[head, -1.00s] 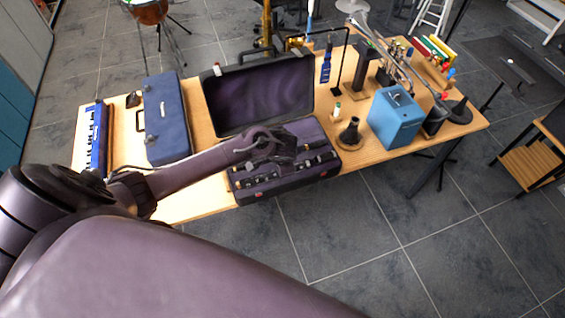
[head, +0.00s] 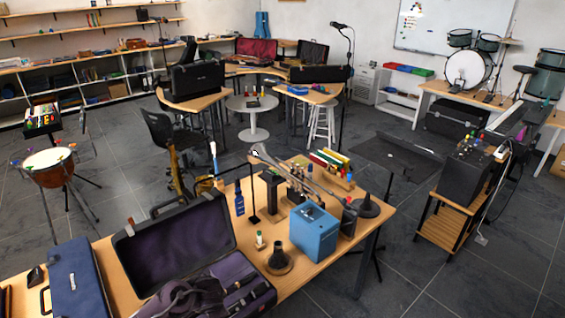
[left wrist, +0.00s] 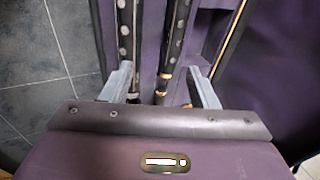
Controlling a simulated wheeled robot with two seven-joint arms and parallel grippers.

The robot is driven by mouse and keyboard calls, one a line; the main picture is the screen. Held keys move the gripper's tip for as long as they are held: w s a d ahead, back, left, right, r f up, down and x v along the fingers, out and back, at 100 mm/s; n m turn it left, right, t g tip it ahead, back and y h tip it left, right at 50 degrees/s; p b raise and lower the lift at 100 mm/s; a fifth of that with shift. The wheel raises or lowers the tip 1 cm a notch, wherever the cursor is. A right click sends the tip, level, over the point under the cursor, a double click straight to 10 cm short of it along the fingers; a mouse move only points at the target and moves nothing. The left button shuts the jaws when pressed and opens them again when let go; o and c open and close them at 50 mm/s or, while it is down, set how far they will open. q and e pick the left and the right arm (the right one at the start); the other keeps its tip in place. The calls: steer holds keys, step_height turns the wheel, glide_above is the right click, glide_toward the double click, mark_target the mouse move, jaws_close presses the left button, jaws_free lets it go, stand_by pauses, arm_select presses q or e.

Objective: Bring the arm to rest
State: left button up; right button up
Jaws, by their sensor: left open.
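The open instrument case (head: 182,240), dark with a purple lining, lies on the wooden table (head: 318,278) at the lower left of the head view. My left gripper (left wrist: 159,72) is open above the case tray, its two grey fingers spread. Black instrument tubes (left wrist: 125,40) with silver keys and rings lie in the purple tray (left wrist: 152,20) below and between the fingers. I cannot tell whether the fingers touch them. My right gripper is not in view.
A blue case (head: 78,280) lies left of the open case. A black cone stand (head: 279,260), a blue box (head: 314,232) and a trumpet (head: 290,175) stand to the right. A music stand (head: 392,155) is behind the table. Open floor lies at right.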

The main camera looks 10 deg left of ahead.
arm_select(q)
steer(key=s+d+r+n+h, duration=0.2)
steer(key=s+d+r, duration=0.3)
steer(key=s+d, duration=0.55)
steer(key=s+a+r+n+g+h, duration=0.1)
steer(key=s+r+n, duration=0.3)
steer(key=s+r, duration=0.65)
step_height(320, 180, down, 39)
steer(key=s+g+b, duration=0.1)
steer(key=s+b, duration=0.2)
steer(key=b, duration=0.4)
steer(key=s+a+f+b, duration=0.2)
steer(key=s+f, duration=0.7)
steer(key=f, duration=0.2)
steer(key=s+a+f+g+b, duration=0.1)
steer(key=s+a+f+b, duration=0.1)
steer(key=s+f, duration=0.8)
steer(key=shift+f+g+b, duration=0.3)
steer(key=shift+f+b, duration=0.1)
steer(key=shift+b, duration=0.1)
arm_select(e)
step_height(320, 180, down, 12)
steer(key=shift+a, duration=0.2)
